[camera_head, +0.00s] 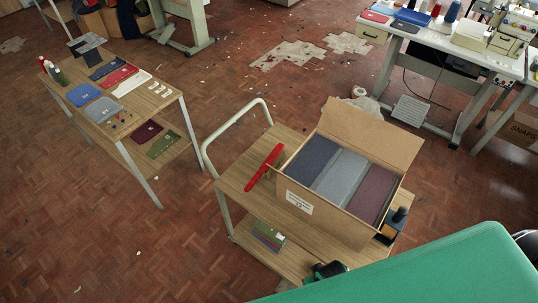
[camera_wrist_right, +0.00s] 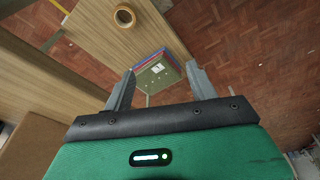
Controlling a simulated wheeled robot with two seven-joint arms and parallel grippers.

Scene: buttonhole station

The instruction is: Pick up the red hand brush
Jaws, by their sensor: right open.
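The red hand brush (camera_head: 263,167) lies on the top board of the wooden cart (camera_head: 236,178), at its left part, just left of the open cardboard box. It appears as a long, narrow red shape set at a slant; its bristles cannot be made out. It does not show in the right wrist view. My right gripper (camera_wrist_right: 160,86) is open and empty, its two grey fingers apart. In the wrist view it faces the cart's lower shelf, away from the brush. My left gripper is not in view.
The cardboard box (camera_head: 330,214) holds blue, grey and maroon folded cloth. A small cloth stack (camera_head: 268,236) lies on the lower shelf and shows beyond my fingers (camera_wrist_right: 158,72). A tape roll (camera_wrist_right: 124,16) lies nearby. The cart's pale handle (camera_head: 205,150) rises at left.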

